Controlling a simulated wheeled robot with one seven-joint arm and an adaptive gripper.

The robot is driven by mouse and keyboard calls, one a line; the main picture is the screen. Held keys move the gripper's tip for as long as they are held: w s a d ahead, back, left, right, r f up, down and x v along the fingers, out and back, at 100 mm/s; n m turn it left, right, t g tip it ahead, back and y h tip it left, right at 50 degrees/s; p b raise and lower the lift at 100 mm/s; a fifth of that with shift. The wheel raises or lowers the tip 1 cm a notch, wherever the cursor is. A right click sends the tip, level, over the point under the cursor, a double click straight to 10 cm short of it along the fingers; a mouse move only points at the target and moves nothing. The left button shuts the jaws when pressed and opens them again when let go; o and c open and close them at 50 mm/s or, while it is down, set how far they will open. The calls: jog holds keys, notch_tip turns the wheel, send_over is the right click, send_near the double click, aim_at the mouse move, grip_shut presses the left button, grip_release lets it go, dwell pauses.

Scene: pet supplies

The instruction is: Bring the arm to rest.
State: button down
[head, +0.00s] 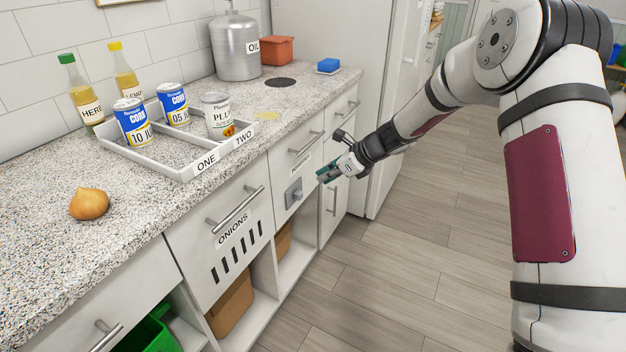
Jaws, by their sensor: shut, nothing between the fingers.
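My gripper (328,174) is at the end of my arm, right of the counter and in front of the cabinet fronts. Its fingers are shut with nothing between them. It appears below the height of the countertop, near a drawer with a grey square fitting (294,193). I cannot tell whether it touches the drawer front. My arm comes in from the right side of the picture, bent at the elbow.
The speckled counter (150,205) holds an onion (89,204), a divided tray (186,169) with several cans, two bottles, an oil canister (236,48), an orange box (278,50) and a blue sponge (328,66). Drawer handles stick out. The wooden floor (410,260) is clear.

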jog(key=s+d+r+n+g+h, duration=0.1)
jog(key=s+d+r+n, duration=0.1)
jog(key=s+r+n, duration=0.65)
jog(key=s+d+r+n+g+h, duration=0.15)
jog(key=s+r+n, duration=0.35)
jog(key=s+r, duration=0.7)
jog(key=s+d+n+g+h, duration=0.1)
jog(key=s+d+n+h, duration=0.35)
jog(key=s, duration=1.15)
jog(key=s+d+n+h, duration=0.1)
jog(key=s+d+n, duration=0.55)
jog(key=s, duration=0.95)
notch_tip(320, 180, up, 18)
jog(key=t+p, duration=0.3)
jog(key=p, duration=1.4)
jog(key=shift+w+d, duration=0.25)
jog(key=shift+w, duration=0.05)
